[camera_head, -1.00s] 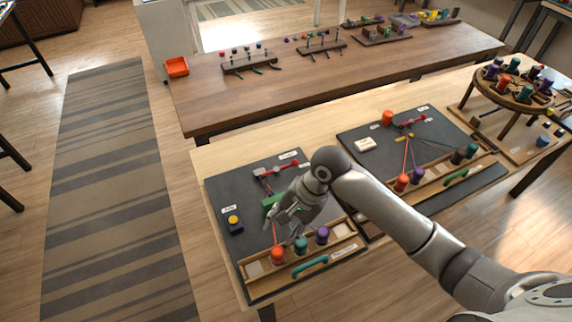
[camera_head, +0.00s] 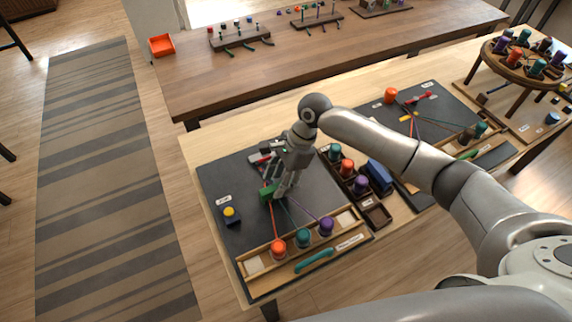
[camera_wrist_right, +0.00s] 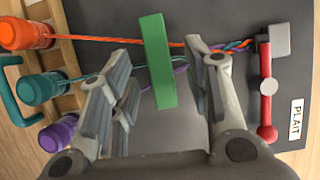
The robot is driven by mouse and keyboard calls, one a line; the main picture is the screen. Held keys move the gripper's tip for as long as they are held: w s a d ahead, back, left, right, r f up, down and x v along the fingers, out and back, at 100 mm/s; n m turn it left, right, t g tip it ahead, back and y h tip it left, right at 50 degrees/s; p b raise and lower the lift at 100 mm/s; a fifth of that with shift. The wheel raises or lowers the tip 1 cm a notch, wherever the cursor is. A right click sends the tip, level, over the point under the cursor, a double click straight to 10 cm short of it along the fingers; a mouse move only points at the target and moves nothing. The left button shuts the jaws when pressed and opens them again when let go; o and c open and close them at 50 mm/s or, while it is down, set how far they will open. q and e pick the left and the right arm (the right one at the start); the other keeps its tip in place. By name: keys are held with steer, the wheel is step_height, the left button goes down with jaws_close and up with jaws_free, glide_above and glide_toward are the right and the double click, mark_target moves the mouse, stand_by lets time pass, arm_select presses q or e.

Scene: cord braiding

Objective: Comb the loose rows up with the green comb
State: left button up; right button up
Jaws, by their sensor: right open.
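The green comb (camera_head: 266,192) stands across the cords on the dark mat; the right wrist view shows it as a green bar (camera_wrist_right: 158,62). My right gripper (camera_head: 279,194) is open above it, its fingers on either side of the comb, with gaps visible in the right wrist view (camera_wrist_right: 160,55). Orange, teal and purple cords run from the orange spool (camera_head: 278,249), teal spool (camera_head: 303,238) and purple spool (camera_head: 326,226). Beyond the comb, the cords twist into a short plait (camera_wrist_right: 232,46) near the red clamp (camera_wrist_right: 267,85). My left gripper is out of view.
A wooden spool rack (camera_head: 255,265) with a teal handle (camera_head: 313,260) edges the mat. A dark box with a yellow button (camera_head: 230,214) stands left. A brown tray (camera_head: 377,215) with spools and a blue block (camera_head: 379,175) sits right. A second cord mat (camera_head: 450,105) lies beyond.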

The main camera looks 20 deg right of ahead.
mark_target(276, 186)
steer(key=shift+x, duration=1.65)
steer(key=shift+r, duration=0.1)
jaws_close()
